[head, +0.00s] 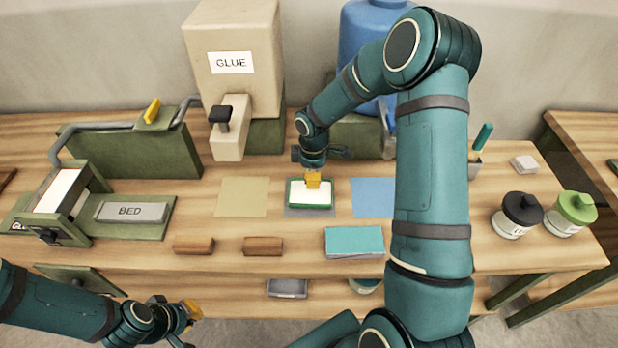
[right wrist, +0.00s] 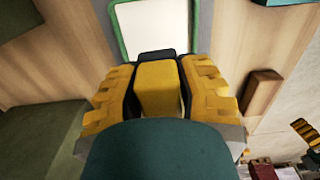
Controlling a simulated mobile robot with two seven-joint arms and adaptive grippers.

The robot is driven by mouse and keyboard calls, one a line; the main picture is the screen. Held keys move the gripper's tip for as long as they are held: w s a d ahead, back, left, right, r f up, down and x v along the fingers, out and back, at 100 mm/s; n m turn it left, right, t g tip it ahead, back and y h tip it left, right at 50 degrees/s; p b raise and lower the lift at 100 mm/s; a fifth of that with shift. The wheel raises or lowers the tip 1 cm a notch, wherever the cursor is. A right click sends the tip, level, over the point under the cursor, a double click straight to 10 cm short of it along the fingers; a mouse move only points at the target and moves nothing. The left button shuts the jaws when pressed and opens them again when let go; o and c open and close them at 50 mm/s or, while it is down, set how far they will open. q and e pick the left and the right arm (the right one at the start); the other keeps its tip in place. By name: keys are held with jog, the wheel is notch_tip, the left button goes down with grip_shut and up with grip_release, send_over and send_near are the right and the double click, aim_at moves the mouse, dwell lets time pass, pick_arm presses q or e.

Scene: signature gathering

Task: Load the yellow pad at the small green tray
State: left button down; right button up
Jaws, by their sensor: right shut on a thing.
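My right gripper (head: 313,172) is shut on the yellow pad (right wrist: 157,86), which sits between its two yellow fingers in the right wrist view. In the head view the pad and the fingertips look alike and are hard to tell apart. The small green tray (head: 311,207) has a green rim and a white inside. My right gripper is over the tray's back part, and I cannot tell whether the pad touches it. The tray's rim (right wrist: 204,32) also shows just beyond the pad in the right wrist view. My left gripper (head: 190,313) is low at the table's front, its jaws unclear.
A yellow sheet (head: 243,197) lies left of the tray and a blue sheet (head: 373,198) right of it. Two brown blocks (head: 194,245) (head: 263,246) and a teal stack (head: 354,241) lie in front. A glue dispenser (head: 232,85) stands behind. Two jars (head: 518,214) (head: 570,213) stand right.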

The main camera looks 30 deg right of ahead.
aim_at(311, 195)
jog(key=shift+w+a+f, duration=0.1)
jog(key=shift+w+a, duration=0.05)
jog(key=shift+w, duration=0.15)
jog(key=shift+f+b, duration=0.45)
jog(key=shift+f, duration=0.2)
jog(key=shift+f+b, duration=1.6)
jog(key=shift+f, duration=0.75)
jog(key=shift+f+b, duration=0.45)
jog(key=shift+f, duration=0.1)
jog(key=shift+r, duration=0.1)
jog(key=shift+r+p, duration=2.45)
jog(key=shift+r, duration=1.05)
